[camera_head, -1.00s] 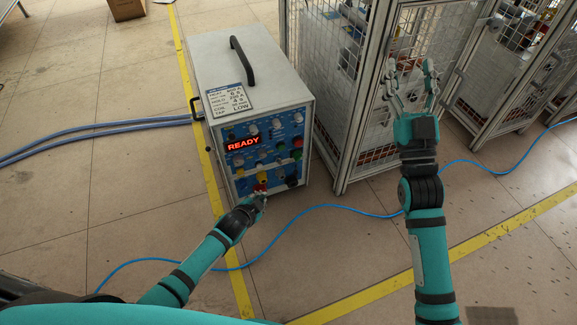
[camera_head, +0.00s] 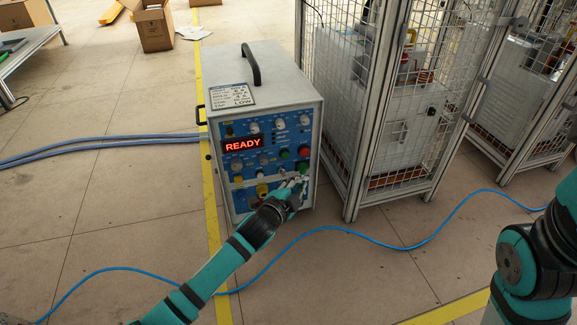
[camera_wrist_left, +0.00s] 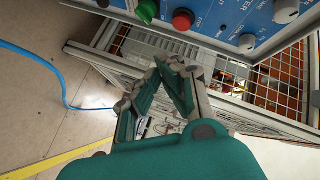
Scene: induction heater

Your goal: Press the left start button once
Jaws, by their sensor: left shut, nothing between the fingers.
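The induction heater (camera_head: 262,88) is a grey box with a blue front panel, and its display (camera_head: 243,144) reads READY in red. On the panel's right side are a green button (camera_head: 284,154) and a red button (camera_head: 303,151). The left wrist view also shows a green button (camera_wrist_left: 147,10) and a red button (camera_wrist_left: 183,19). My left gripper (camera_head: 296,182) is shut and empty in front of the lower right panel, below these buttons. In the left wrist view its fingertips (camera_wrist_left: 172,64) appear apart from the buttons. My right gripper is out of view.
A metal mesh cage (camera_head: 385,110) stands right of the heater. A blue cable (camera_head: 390,241) crosses the floor in front. Thicker blue hoses (camera_head: 100,148) run to the left. A cardboard box (camera_head: 155,28) stands behind. The floor at the front left is mostly clear.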

